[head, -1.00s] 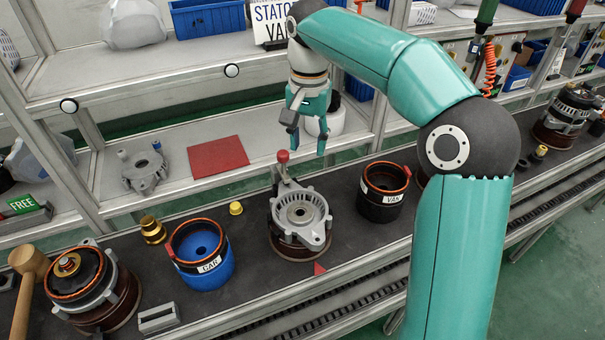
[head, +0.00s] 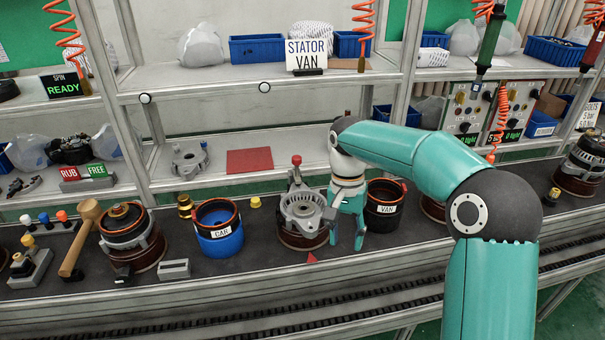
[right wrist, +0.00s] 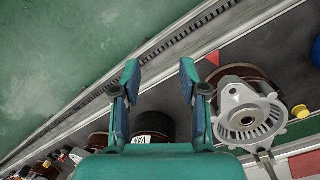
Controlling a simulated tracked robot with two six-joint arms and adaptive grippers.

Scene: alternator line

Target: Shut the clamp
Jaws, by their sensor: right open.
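The clamp (head: 296,172) has an upright grey lever topped by a red knob (head: 296,160). It stands at the back of a fixture holding a grey alternator housing (head: 304,207). In the right wrist view the housing (right wrist: 246,118) lies right of the fingers, and a grey piece of the clamp (right wrist: 266,162) shows below it; the knob cannot be made out there. My right gripper (head: 346,238) is open and empty, pointing down just right of the housing; its spread fingers also show in the right wrist view (right wrist: 160,82). My left gripper is not in view.
A black cup marked VAN (head: 384,208) stands close right of my right gripper. A blue cup marked CAR (head: 218,230) stands left of the housing. A yellow cap (head: 255,202) and a red mat (head: 249,161) lie behind. The belt's front strip is mostly clear.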

